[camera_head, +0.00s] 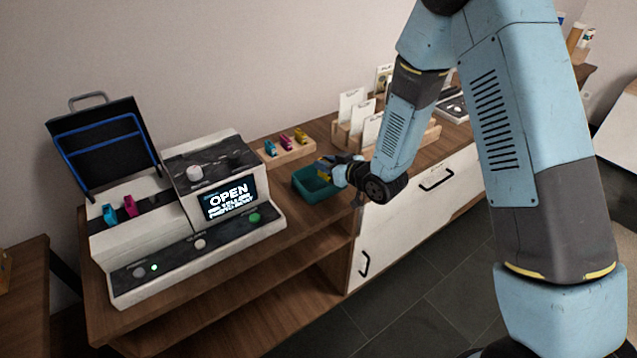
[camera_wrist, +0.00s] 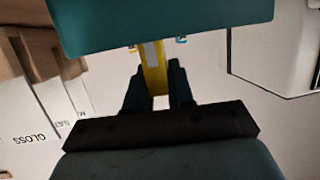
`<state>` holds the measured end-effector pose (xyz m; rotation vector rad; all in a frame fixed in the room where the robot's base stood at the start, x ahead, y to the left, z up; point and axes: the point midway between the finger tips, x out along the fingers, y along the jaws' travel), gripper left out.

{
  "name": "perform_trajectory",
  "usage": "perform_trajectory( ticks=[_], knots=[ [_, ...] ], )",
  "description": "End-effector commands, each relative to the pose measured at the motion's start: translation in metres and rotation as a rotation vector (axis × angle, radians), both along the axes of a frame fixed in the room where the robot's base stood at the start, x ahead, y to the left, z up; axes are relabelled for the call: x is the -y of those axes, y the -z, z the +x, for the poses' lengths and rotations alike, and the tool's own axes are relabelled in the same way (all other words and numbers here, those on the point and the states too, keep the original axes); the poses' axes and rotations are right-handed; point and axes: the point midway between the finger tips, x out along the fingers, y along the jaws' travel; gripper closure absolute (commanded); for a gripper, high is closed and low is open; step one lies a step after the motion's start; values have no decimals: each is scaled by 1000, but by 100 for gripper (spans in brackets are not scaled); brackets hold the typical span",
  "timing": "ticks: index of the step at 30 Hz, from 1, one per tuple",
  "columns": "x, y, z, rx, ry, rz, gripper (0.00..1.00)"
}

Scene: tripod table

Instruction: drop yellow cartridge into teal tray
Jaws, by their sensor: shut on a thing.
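In the head view the teal tray (camera_head: 314,192) sits on the wooden counter to the right of the printer. My gripper (camera_head: 328,170) is at the tray's right side, just over its rim. It is shut on a yellow cartridge (camera_head: 322,175), which is small and partly hidden by the fingers there. In the wrist view, which is upside down, the yellow cartridge (camera_wrist: 152,62) stands between the dark fingers of my gripper (camera_wrist: 155,75). The tray's wall (camera_wrist: 160,25) fills the top and hides the cartridge's far end. I cannot tell whether it touches the tray.
The printer (camera_head: 225,165) with an "OPEN" screen holds cyan (camera_head: 109,214) and magenta (camera_head: 130,206) cartridges. A wooden rack (camera_head: 287,154) behind the tray holds cyan, magenta and yellow cartridges. A card holder (camera_head: 420,136) stands behind my forearm. Open counter lies in front of the tray.

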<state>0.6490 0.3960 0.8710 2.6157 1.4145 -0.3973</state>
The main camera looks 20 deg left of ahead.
Motion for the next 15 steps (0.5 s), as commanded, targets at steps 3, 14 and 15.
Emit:
perform_trajectory(
  ticks=[3, 14, 15],
  knots=[
    [0, 5, 0, 1, 0, -1, 100],
    [0, 7, 0, 0, 1, 0, 76],
    [0, 7, 0, 0, 1, 0, 72]
  ],
)
